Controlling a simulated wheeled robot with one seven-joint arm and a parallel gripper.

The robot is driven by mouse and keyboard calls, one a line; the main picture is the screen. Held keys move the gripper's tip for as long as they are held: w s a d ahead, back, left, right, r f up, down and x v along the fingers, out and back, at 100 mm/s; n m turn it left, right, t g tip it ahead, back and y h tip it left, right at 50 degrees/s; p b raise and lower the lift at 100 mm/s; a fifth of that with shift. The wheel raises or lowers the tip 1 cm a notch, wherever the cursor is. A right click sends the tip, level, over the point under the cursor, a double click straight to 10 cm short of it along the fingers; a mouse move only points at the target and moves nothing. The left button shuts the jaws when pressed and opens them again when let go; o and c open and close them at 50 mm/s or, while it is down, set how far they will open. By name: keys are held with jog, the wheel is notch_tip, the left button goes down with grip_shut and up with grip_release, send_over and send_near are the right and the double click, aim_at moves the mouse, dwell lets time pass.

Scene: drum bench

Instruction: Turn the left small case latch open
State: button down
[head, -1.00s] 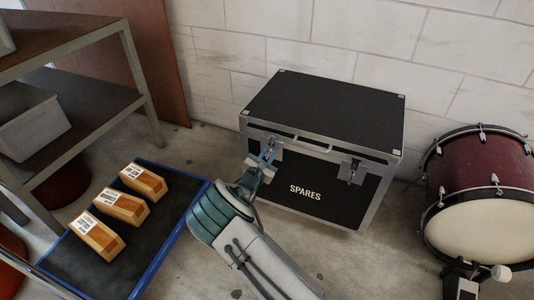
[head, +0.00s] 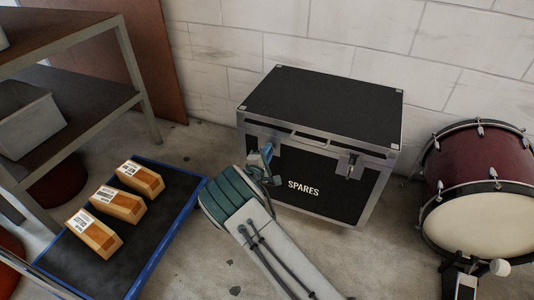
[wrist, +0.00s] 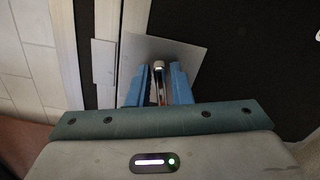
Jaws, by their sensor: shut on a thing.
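The black SPARES case (head: 322,105) with silver edges stands on the floor against the wall, its lid down. My gripper (head: 266,160) is at the left latch on the case's front. In the wrist view my gripper's blue fingers (wrist: 158,88) are shut on the metal latch knob (wrist: 158,68), one finger on each side. The latch's silver plate (wrist: 188,50) shows behind the fingers. In the head view my gripper hides most of the left latch. The right latch (head: 349,164) is in plain view on the front.
A blue-rimmed tray (head: 172,243) with wooden blocks (head: 119,204) lies on the floor to the left, by a metal shelf (head: 85,100). A red bass drum (head: 480,190) with a pedal stands to the right. Bare floor lies in front of the case.

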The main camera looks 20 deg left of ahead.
jog(key=shift+f+m+b, duration=0.15)
jog(key=shift+m+b, duration=0.3)
jog(key=shift+m, duration=0.5)
jog(key=shift+f+m+b, duration=0.15)
jog(key=shift+m+b, duration=0.25)
jog(key=shift+m, duration=0.55)
jog(key=shift+s, duration=0.1)
jog(key=shift+a, duration=0.1)
jog(key=c, duration=1.5)
grip_release()
jog(key=s+p, duration=0.1)
jog(key=s, duration=0.3)
jog(key=s+p, duration=0.1)
jog(key=s, duration=0.4)
jog(key=s+a+p, duration=0.1)
jog(key=s, duration=0.3)
jog(key=shift+s+p, duration=0.4)
